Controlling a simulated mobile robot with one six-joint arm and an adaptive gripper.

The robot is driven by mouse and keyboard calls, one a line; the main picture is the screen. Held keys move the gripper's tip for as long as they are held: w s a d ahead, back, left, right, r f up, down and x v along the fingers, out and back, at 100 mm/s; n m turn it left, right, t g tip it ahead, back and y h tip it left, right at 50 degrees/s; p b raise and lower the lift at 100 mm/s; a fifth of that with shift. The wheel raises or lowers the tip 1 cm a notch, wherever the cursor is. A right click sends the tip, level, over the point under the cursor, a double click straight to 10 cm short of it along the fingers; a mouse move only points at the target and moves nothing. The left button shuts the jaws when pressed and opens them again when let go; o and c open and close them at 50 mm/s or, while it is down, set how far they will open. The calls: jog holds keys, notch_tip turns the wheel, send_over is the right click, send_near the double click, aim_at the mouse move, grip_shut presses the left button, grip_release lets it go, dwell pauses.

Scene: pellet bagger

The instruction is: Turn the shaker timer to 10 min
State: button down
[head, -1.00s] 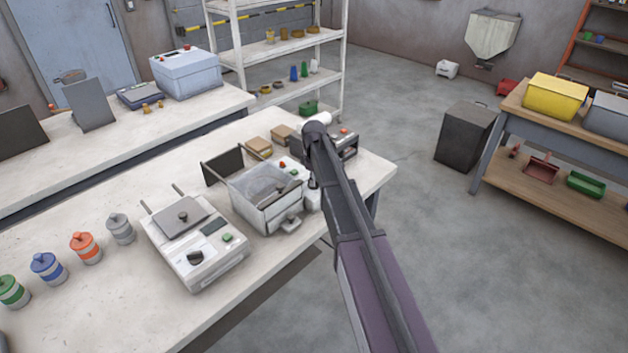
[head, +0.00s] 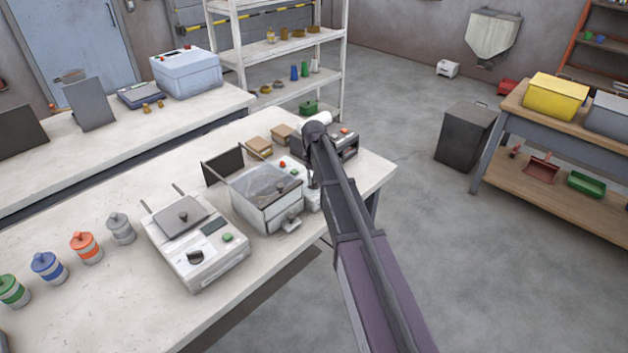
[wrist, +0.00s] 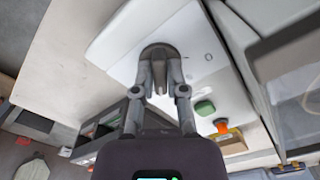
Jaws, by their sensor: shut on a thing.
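The shaker appears to be the white machine with a box-shaped top (head: 262,212) near the right end of the bench. Its pale control panel (wrist: 200,45) fills the middle of the wrist view, with a green button (wrist: 204,108) and an orange-red button (wrist: 221,126). My gripper (wrist: 160,58) is over this panel, its fingers closed around a small grey part that looks like the timer knob. The fingers hide most of the knob, so its setting cannot be read. In the head view my gripper (head: 313,184) is beside the machine's right side, partly hidden by my arm.
A white machine with a black knob (head: 195,257) stands to the left on the bench. Several lidded jars, one of them orange (head: 86,248), stand further left. A dark device (head: 346,145) sits behind my wrist.

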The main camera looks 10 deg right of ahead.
jog(key=m, duration=0.4)
jog(key=shift+s+m, duration=0.2)
jog(key=shift+m, duration=0.2)
jog(key=c, duration=0.7)
grip_release()
jog(key=shift+w, duration=0.1)
jog(key=shift+n, duration=0.3)
